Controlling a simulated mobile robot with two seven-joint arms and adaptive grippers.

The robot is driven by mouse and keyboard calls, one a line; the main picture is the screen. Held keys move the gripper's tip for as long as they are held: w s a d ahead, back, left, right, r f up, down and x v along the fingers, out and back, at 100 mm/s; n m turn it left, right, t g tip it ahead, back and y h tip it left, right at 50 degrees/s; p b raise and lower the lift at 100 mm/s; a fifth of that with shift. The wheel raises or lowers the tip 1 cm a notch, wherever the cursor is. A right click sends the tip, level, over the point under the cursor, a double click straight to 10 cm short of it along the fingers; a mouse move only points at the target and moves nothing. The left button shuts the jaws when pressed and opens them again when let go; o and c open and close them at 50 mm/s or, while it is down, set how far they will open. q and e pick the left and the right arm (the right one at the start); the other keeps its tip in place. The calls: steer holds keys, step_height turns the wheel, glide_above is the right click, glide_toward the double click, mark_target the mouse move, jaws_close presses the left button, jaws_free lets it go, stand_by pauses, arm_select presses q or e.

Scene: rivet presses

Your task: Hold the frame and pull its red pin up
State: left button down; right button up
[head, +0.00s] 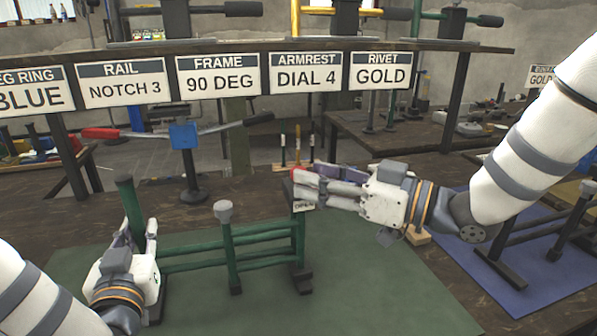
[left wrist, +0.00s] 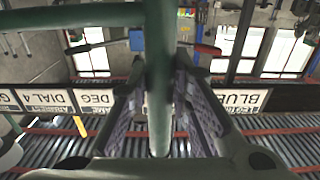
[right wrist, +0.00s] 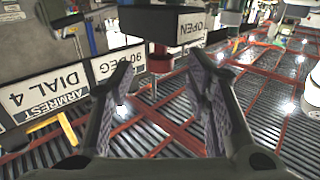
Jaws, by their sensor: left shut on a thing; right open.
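The green frame (head: 230,261) stands on the green mat, with a tall post (head: 129,205) at its left end and a grey-capped post near its middle. My left gripper (head: 138,230) is shut on the tall post, which also runs between its fingers in the left wrist view (left wrist: 158,75). My right gripper (head: 312,179) is open at the frame's right end. The red pin (right wrist: 160,62) shows between its fingertips in the right wrist view, at a dark block with an OPEN label (right wrist: 191,27). I cannot tell whether the fingers touch the pin.
A blue press (head: 183,136) with a red-ended lever stands behind the frame. A board carries signs, including FRAME 90 DEG (head: 218,76). A blue mat (head: 520,262) with another frame lies at right. The front of the green mat (head: 350,305) is clear.

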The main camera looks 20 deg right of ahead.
steer(key=x, duration=0.4)
jaws_close()
steer(key=shift+s+r, duration=0.1)
steer(key=shift+r, duration=1)
jaws_free()
steer(key=shift+d, duration=0.1)
steer(key=v, duration=1.1)
steer(key=shift+s+d, duration=0.3)
steer(key=shift+s, duration=0.05)
